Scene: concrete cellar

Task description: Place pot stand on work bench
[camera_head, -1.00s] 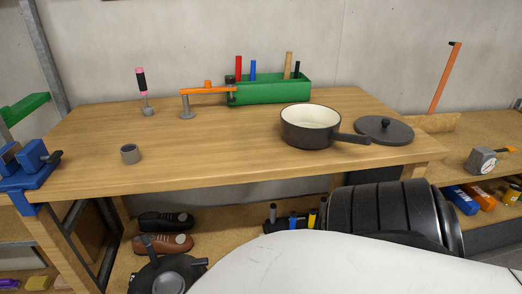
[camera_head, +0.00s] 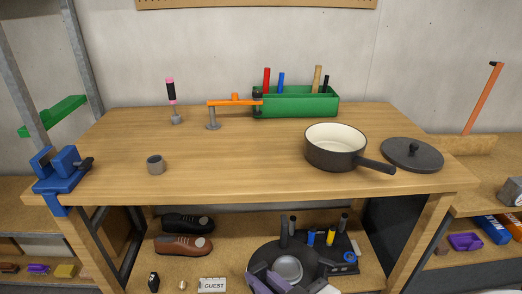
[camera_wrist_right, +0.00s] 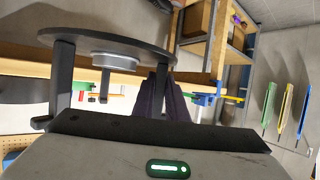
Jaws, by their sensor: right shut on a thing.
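The work bench (camera_head: 235,180) is a long wooden table across the middle of the head view. The pot stand (camera_head: 259,257) is a dark round disc with a light round centre, low in front of the bench. My right gripper (camera_head: 287,279) is shut on the pot stand, partly hidden at the bottom edge of the head view. Its dark fingers (camera_wrist_right: 160,95) show below the disc in the wrist view. My left gripper is not in view.
The bench's front middle is clear. Shoes (camera_head: 185,245) lie on the shelf below.

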